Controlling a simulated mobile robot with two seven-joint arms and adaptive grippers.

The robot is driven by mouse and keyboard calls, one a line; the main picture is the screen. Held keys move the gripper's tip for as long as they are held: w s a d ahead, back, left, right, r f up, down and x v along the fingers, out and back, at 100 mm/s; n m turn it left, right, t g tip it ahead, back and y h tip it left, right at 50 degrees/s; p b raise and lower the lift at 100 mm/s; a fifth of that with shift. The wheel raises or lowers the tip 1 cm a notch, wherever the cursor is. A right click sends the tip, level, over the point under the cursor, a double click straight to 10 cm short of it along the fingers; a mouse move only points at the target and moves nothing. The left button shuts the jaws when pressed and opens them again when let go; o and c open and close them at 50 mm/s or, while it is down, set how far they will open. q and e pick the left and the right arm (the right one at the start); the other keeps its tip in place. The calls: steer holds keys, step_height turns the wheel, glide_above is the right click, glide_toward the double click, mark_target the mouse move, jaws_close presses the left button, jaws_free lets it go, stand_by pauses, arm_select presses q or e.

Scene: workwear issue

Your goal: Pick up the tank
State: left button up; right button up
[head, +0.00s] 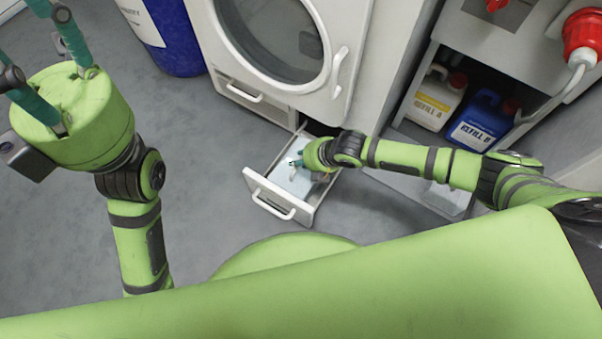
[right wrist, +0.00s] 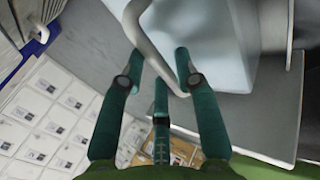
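The tank (head: 287,185) is a pale blue-white container inside a pulled-out white drawer (head: 285,208) under the round-door machine. My right gripper (head: 302,160) is over the tank, partly covering it. In the right wrist view, the pale blue tank (right wrist: 213,42) fills the top, and a bent light-grey handle (right wrist: 155,58) runs down between the teal fingers of my right gripper (right wrist: 159,68). These fingers are apart, and I see no firm grip on the handle. My left gripper (head: 38,45) is raised at the upper left, fingers spread and empty, with some tips out of frame.
The white machine (head: 335,60) stands behind the drawer, with a blue drum (head: 180,45) to its left. Yellow-labelled (head: 433,100) and blue (head: 480,122) refill canisters sit on a shelf at right. The grey floor (head: 205,150) left of the drawer is clear.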

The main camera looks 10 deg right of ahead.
steer(key=shift+w+f, duration=0.1)
steer(key=shift+f, duration=0.05)
jaws_close()
steer(key=shift+w+a+r, duration=0.1)
steer(key=shift+a+r, duration=0.05)
steer(key=shift+r, duration=0.05)
